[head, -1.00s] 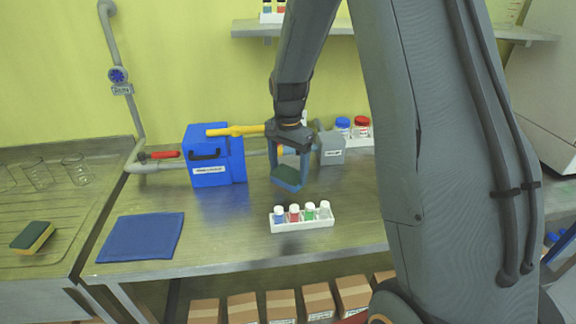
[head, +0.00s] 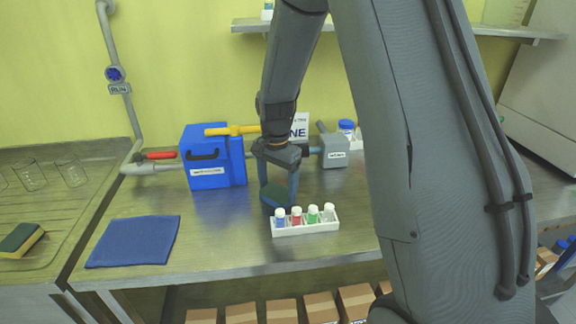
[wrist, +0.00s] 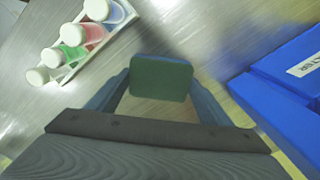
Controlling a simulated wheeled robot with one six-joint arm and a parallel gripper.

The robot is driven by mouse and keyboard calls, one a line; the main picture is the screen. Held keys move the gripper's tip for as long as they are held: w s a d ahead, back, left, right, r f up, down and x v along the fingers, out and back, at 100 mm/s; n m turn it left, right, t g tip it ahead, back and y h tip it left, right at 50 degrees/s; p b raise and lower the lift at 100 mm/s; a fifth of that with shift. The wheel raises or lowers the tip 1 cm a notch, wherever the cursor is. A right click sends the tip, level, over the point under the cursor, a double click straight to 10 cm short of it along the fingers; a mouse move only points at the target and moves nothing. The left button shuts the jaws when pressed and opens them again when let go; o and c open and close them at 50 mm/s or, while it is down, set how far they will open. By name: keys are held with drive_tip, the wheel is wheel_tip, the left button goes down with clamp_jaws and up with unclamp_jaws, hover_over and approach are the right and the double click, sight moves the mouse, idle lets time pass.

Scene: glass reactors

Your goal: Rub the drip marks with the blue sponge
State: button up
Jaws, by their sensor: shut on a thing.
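My gripper (head: 278,188) is shut on the blue sponge (head: 274,197), which has a dark green face. It holds the sponge low over the metal bench, just behind and left of the white vial rack. I cannot tell whether the sponge touches the bench. In the wrist view the green face of the sponge (wrist: 160,78) shows between the two blue fingers. I cannot make out drip marks in either view; the sponge, gripper and arm hide part of the bench.
The white vial rack (head: 306,229) is close in front of the sponge. A blue box (head: 213,172) stands behind left, near pipes with a yellow handle (head: 232,130). A folded blue cloth (head: 133,241) lies front left. A yellow-green sponge (head: 20,239) rests on the drainer.

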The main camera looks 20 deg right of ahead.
drive_tip(key=shift+w+a+f+b, duration=0.1)
drive_tip(key=shift+a+f+b, duration=0.15)
drive_tip(key=shift+b, duration=0.1)
drive_tip(key=shift+s+d+r+p, duration=0.1)
drive_tip(key=shift+s+d+p, duration=0.1)
drive_tip(key=shift+d, duration=0.3)
drive_tip(key=shift+s+d+r+p, duration=0.1)
drive_tip(key=shift+d+p, duration=0.1)
drive_tip(key=shift+d, duration=0.3)
drive_tip(key=shift+s+d, duration=0.15)
drive_tip(key=shift+d, duration=0.95)
drive_tip(key=shift+r+p, duration=0.25)
drive_tip(key=shift+p, duration=0.3)
drive_tip(key=shift+r+p, duration=2.3)
drive_tip(key=shift+r, duration=1.4)
drive_tip(key=shift+s, duration=0.1)
